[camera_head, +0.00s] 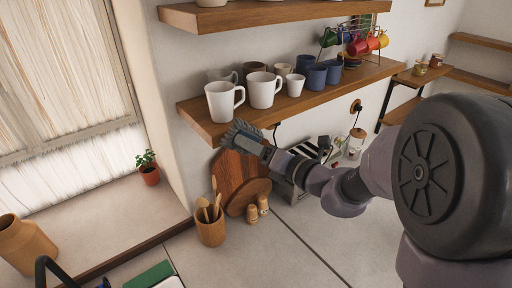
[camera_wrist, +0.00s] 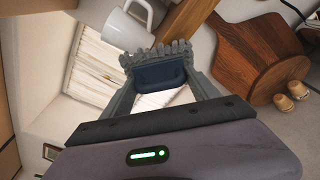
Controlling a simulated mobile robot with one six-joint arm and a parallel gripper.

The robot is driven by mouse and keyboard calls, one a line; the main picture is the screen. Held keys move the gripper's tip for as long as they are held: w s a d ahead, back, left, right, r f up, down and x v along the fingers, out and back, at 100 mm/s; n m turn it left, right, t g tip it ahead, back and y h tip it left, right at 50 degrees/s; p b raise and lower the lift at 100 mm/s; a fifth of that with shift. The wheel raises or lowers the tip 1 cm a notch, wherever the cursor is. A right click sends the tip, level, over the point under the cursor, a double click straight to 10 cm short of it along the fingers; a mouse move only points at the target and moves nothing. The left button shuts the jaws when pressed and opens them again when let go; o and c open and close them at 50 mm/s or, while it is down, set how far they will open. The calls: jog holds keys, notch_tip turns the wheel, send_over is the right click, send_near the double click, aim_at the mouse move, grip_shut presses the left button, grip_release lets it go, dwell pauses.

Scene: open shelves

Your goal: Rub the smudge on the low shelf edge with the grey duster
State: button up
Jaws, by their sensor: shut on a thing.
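My gripper (camera_head: 262,148) is shut on the grey duster (camera_head: 240,132), whose fluffy head points up and left. In the wrist view the duster's fringe (camera_wrist: 150,56) shows beyond the fingers, with its dark block (camera_wrist: 160,75) between them. The low shelf (camera_head: 340,88) is a brown wooden board on the wall. The duster overlaps its front edge near the left end; whether they touch I cannot tell. The shelf also shows in the wrist view (camera_wrist: 188,30), just past the duster. I cannot make out a smudge; the duster may hide it.
White mugs (camera_head: 224,100) stand on the low shelf close above the duster, with blue mugs (camera_head: 316,76) farther right. Below are wooden boards (camera_head: 238,175), a utensil pot (camera_head: 210,226) and a toaster (camera_head: 298,165). An upper shelf (camera_head: 260,14) hangs above.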

aim_at(258, 136)
jog(key=shift+x, duration=0.95)
jog(key=shift+w+d+r, duration=0.1)
jog(key=shift+w+d, duration=0.05)
jog(key=shift+w+d+p, duration=0.3)
jog(key=shift+w+d, duration=0.2)
jog(key=shift+d, duration=0.35)
jog(key=shift+w+d+p, duration=0.3)
jog(key=shift+w+d, duration=0.2)
jog(key=shift+d, duration=0.3)
jog(key=s, duration=0.7)
dwell(0.4)
